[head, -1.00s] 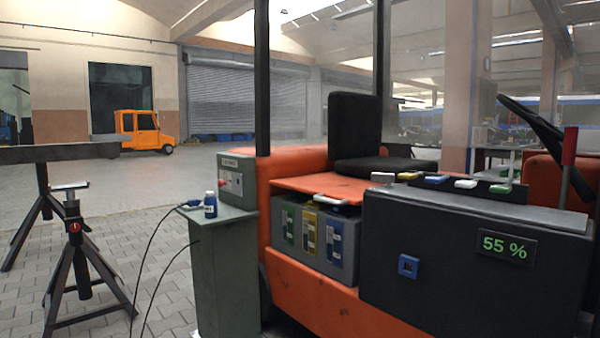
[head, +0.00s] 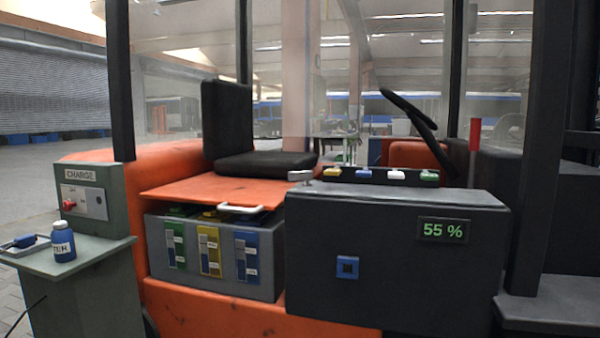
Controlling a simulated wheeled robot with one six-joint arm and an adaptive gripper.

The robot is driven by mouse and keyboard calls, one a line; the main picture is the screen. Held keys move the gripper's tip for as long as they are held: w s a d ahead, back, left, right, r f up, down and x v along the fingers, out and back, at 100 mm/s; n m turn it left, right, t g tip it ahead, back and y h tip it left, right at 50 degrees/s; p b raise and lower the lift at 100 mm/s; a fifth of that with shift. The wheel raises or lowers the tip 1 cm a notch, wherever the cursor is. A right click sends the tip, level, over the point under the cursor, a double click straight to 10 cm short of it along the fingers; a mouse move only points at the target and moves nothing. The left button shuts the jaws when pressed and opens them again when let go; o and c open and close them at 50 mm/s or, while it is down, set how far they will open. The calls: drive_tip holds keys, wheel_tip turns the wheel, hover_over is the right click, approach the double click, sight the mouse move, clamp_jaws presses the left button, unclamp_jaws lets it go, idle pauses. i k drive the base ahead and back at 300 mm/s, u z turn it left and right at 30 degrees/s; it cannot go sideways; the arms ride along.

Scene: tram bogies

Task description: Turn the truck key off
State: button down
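The orange truck (head: 250,318) stands close in front of me. Its dark grey box (head: 400,280) has a green "55 %" display (head: 445,230) and a blue square fitting (head: 347,267) on the front face. A small light grey metal piece (head: 300,176) sits at the top left corner of the box; I cannot tell whether it is the key. A row of coloured caps (head: 397,173) runs along the top. My gripper is not in view.
At left a grey-green cabinet (head: 85,290) carries a "CHARGE" panel (head: 85,200) and a blue bottle (head: 62,242). An open battery bay (head: 215,262) shows green, yellow and blue units. Dark posts and a step (head: 550,311) bound the right side.

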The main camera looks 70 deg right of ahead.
sight(306, 175)
drive_tip(key=z, duration=0.8)
drive_tip(key=i, duration=0.75)
drive_tip(key=z, duration=0.85)
